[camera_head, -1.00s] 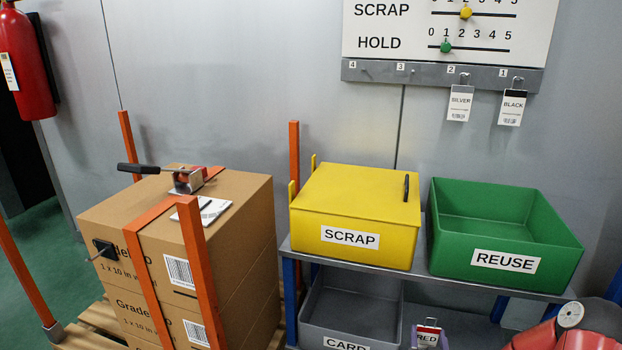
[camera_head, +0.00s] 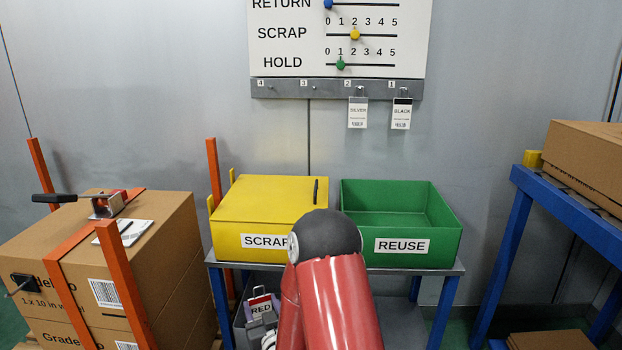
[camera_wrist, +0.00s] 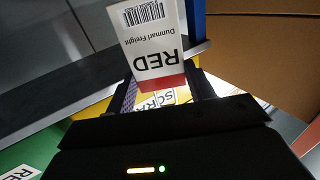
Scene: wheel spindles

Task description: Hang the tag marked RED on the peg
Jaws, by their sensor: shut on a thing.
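The white RED tag (camera_head: 261,308) with its red band shows low in the head view, in front of the shelf below the SCRAP box. My gripper (camera_head: 263,325) is shut on it, partly hidden by my red arm. In the wrist view the RED tag (camera_wrist: 152,45) reads upside down, its red end between the fingers of my gripper (camera_wrist: 164,88). The grey peg rail (camera_head: 325,90) on the wall has spots numbered 4 to 1. Peg 3 (camera_head: 314,88) and peg 4 (camera_head: 270,87) are bare. The SILVER tag (camera_head: 358,113) hangs at 2, the BLACK tag (camera_head: 402,114) at 1.
The yellow SCRAP box (camera_head: 265,205) and green REUSE bin (camera_head: 448,240) stand on the shelf below the rail. Strapped cartons (camera_head: 170,240) with orange posts stand left. A blue rack (camera_head: 500,250) stands right.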

